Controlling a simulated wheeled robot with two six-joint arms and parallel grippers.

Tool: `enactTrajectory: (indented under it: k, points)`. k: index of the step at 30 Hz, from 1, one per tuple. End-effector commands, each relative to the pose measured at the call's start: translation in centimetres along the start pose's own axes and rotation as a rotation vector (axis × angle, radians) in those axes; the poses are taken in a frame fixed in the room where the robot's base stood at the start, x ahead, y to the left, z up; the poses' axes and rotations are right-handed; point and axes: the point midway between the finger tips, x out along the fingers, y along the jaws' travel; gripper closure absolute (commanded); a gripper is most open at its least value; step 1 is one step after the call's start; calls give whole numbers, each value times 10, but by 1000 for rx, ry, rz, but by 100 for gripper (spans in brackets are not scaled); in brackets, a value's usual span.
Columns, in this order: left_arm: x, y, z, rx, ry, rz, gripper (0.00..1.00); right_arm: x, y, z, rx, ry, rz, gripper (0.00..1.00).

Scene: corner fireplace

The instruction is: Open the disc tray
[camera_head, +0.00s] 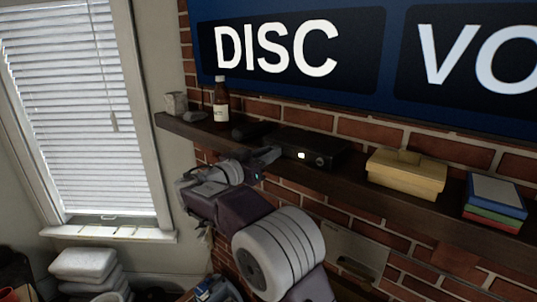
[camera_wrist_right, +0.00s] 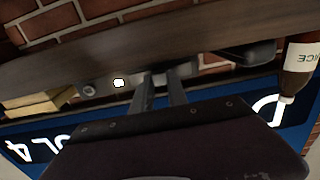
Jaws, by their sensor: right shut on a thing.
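The black disc player (camera_head: 318,147) sits on the dark wall shelf, with a small white light on its front. In the right wrist view the player's front (camera_wrist_right: 100,87) shows with the same light, next to my fingers. My right gripper (camera_head: 268,157) is at the left end of the player's front. In the wrist view its two fingers (camera_wrist_right: 160,82) reach the front edge, shut on a part of the player. I cannot tell whether that part is the disc tray, as the fingers hide it. My left gripper is not in view.
The shelf (camera_head: 350,178) also holds a brown bottle (camera_head: 221,105), a small grey pot (camera_head: 175,103), a dark object (camera_head: 250,131), a yellow box (camera_head: 405,174) and stacked books (camera_head: 495,200). A big screen reading "DISC" (camera_head: 285,48) hangs above. A brick wall stands behind.

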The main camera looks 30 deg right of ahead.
Motion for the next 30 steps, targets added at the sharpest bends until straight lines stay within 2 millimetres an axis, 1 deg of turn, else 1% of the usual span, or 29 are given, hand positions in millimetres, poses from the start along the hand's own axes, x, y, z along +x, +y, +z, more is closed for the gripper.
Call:
enactTrajectory:
  k: [8, 11, 15, 18, 21, 23, 30]
  points:
    - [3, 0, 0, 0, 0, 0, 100, -1, 0, 2, 0, -1, 0, 100]
    - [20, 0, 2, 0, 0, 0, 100, -9, -2, 8, 3, 3, -1, 100]
    - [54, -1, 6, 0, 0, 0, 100, -32, -2, 12, 7, 3, -4, 100]
    - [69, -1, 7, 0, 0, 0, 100, -52, -2, 9, 5, 1, -5, 100]
    - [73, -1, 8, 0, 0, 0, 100, -67, -1, 5, 2, 0, -3, 100]
    - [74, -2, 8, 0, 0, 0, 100, -71, 0, 3, 1, -1, -1, 100]
    - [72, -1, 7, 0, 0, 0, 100, -73, 0, 0, -1, -2, 0, 100]
